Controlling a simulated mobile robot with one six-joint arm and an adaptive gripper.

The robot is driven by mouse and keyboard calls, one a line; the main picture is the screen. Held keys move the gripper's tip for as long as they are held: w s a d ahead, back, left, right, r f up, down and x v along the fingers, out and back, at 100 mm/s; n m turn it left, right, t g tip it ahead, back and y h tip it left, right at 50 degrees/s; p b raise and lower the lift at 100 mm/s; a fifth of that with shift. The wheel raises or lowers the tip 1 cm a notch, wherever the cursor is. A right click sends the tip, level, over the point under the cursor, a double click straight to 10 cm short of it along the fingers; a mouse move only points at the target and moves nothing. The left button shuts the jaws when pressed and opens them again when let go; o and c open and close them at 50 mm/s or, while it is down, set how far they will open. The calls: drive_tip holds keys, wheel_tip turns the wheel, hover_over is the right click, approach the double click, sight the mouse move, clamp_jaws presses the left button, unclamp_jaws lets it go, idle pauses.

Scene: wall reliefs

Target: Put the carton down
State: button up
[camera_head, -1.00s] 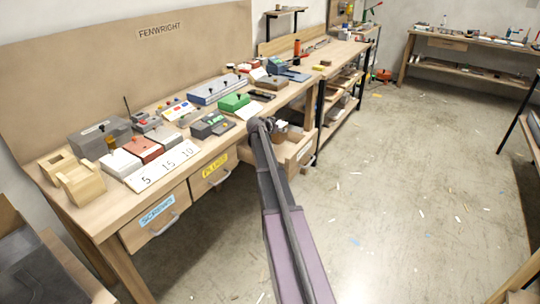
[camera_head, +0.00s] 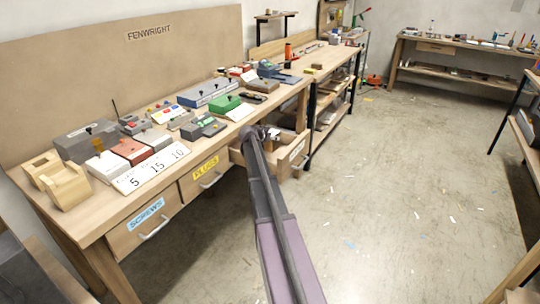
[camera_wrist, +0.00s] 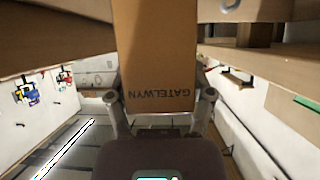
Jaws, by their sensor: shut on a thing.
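The carton (camera_wrist: 155,50) is a brown box with the dark word GATELWYN upside down on its face in the wrist view. My gripper (camera_wrist: 160,103) is shut on it, with one finger at each side of its lower end. The carton's far end runs out of the top of the wrist view. In the head view my gripper (camera_head: 268,134) is at an open drawer (camera_head: 292,152) under the bench. My wrist hides most of the fingers and the carton there. I cannot tell whether the carton touches the drawer.
The long workbench (camera_head: 95,222) carries boxes, switch units and a number card (camera_head: 152,168). Drawers labelled SCREWS (camera_head: 147,214) and PLUGS (camera_head: 205,169) are shut. A shelved bench (camera_head: 335,62) stands beyond. The floor (camera_head: 400,190) to the right is open, with scattered scraps.

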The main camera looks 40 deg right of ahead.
sight(271, 149)
drive_tip(key=shift+f+b, duration=0.95)
drive_tip(key=shift+f, duration=0.35)
drive_tip(key=shift+f+b, duration=1.9)
drive_tip(key=o, duration=1.3)
